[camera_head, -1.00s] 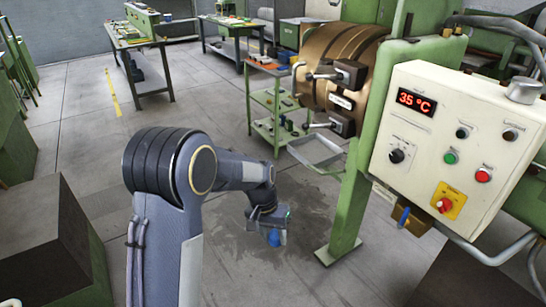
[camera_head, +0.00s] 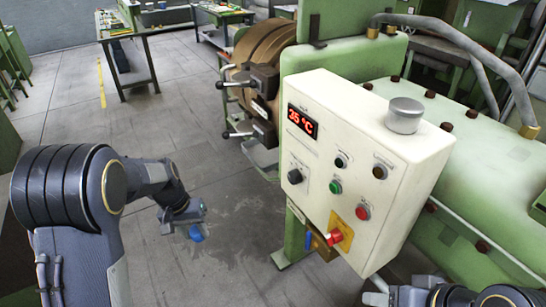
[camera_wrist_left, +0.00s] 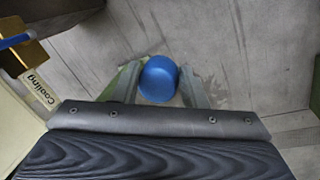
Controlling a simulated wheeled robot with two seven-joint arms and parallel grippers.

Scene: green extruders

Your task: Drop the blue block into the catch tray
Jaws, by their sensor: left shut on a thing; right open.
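The blue block (camera_head: 196,233), round-looking from above, hangs in the air over the floor. My left gripper (camera_head: 190,224) is shut on it, with one finger on each side. In the left wrist view the block (camera_wrist_left: 158,78) sits between the fingertips. The grey metal catch tray (camera_head: 263,156) is under the bronze barrel end, to the right of and beyond my left gripper. The control box hides part of the tray. My right gripper (camera_head: 378,293) shows only partly at the bottom edge, open, below the control box.
The cream control box (camera_head: 345,165) with buttons juts out right of the tray. Below it is a brass valve (camera_head: 322,246) with a blue handle, also in the left wrist view (camera_wrist_left: 28,48). A green machine leg stands between. Floor around my left gripper is clear.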

